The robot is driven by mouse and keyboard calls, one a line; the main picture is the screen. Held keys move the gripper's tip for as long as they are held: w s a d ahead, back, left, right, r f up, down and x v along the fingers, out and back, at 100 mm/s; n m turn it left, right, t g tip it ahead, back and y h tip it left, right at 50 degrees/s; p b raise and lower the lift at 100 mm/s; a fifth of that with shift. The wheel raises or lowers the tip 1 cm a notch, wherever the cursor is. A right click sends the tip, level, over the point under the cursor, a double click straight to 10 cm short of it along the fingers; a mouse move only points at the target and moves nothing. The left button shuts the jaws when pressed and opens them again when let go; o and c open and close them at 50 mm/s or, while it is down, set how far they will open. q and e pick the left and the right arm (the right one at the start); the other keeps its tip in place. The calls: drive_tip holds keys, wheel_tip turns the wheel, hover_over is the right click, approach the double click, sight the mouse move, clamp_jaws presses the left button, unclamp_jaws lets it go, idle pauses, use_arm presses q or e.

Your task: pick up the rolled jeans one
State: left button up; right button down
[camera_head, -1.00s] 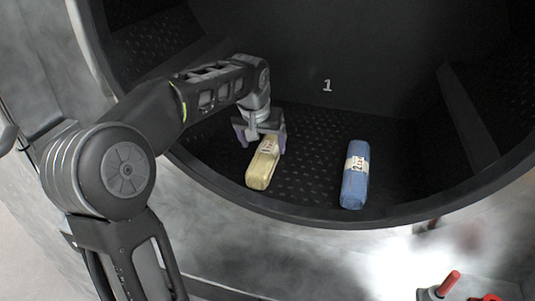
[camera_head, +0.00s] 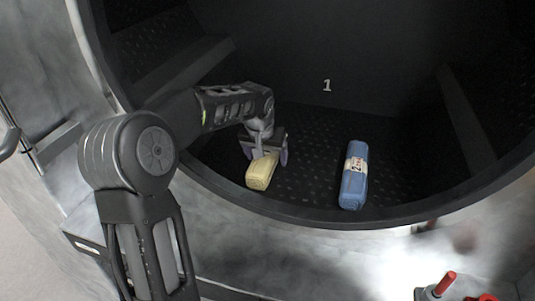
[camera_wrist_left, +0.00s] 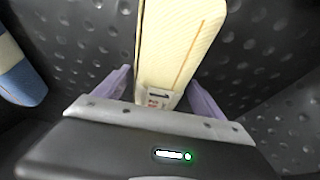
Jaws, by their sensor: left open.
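Two rolled pieces of clothing lie in the dark drum: a yellow roll (camera_head: 261,172) and a blue roll (camera_head: 354,178) with a pale label band, which looks like the rolled jeans. My left gripper (camera_head: 265,153) is open over the far end of the yellow roll. In the left wrist view, the yellow roll (camera_wrist_left: 180,45) lies between the two purple fingers (camera_wrist_left: 160,90), and part of it is hidden by the gripper body. The blue roll (camera_wrist_left: 18,75) shows at that view's left edge, apart from the gripper. My right gripper is not in view.
The round drum rim (camera_head: 300,219) curves in front of both rolls. Raised ribs stand at the drum's left (camera_head: 170,75) and right (camera_head: 470,115). A red-tipped lever (camera_head: 445,284) is outside at the lower right. Dimpled floor is clear between the rolls.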

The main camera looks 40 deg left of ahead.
use_arm(q)
drive_tip(key=shift+c, duration=0.4)
clamp_jaws()
idle(0.9)
